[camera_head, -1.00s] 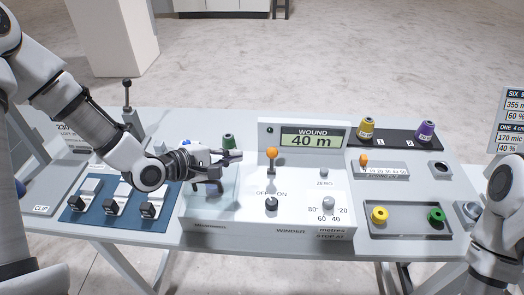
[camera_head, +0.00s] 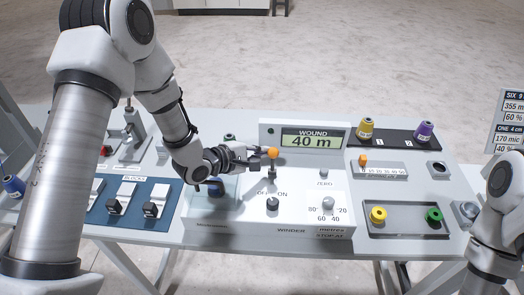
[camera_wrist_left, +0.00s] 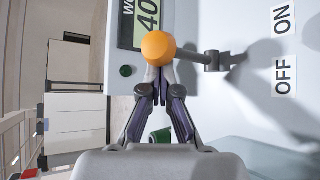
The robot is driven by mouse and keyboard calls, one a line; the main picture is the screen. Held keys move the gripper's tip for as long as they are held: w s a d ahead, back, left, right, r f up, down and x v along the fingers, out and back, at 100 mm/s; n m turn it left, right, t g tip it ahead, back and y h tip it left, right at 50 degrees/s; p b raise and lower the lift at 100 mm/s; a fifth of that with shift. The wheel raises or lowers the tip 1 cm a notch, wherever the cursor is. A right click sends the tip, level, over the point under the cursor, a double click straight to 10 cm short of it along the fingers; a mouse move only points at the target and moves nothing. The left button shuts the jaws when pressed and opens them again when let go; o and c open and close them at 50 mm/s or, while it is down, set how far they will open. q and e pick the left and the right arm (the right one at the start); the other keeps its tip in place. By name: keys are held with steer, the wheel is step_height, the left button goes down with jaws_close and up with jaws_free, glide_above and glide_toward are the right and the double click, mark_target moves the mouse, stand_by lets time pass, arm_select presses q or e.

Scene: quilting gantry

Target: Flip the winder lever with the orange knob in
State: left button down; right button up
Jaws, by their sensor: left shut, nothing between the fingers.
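The winder lever's orange knob (camera_head: 273,153) tops a short stem at the back of the white winder panel (camera_head: 300,225), below the WOUND display. It also shows in the left wrist view (camera_wrist_left: 158,47), with its dark stem running to the right toward the panel. My left gripper (camera_head: 262,152) is shut with nothing between its fingers. Its fingertips (camera_wrist_left: 158,75) are right beside the left side of the knob; I cannot tell whether they touch it. My right arm shows at the right edge, but its gripper is out of view.
The display (camera_head: 310,140) reads 40 m. A black-capped OFF/ON switch (camera_head: 272,204) and a STOP AT dial (camera_head: 328,203) sit in front of the lever. Spools stand at the back right, and a grey tray (camera_head: 410,230) holds yellow and green bobbins.

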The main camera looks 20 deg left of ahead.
arm_select(q)
steer(key=shift+s, duration=0.1)
steer(key=shift+s+d+f, duration=0.1)
steer(key=shift+s+d, duration=0.05)
steer(key=shift+s, duration=0.2)
steer(key=shift+s+d+r, duration=0.1)
steer(key=shift+s+r, duration=0.1)
steer(key=shift+s, duration=0.25)
steer(key=shift+w+f, duration=0.1)
arm_select(e)
steer(key=shift+s+d+r, duration=0.15)
steer(key=shift+s, duration=0.3)
steer(key=shift+w, duration=0.1)
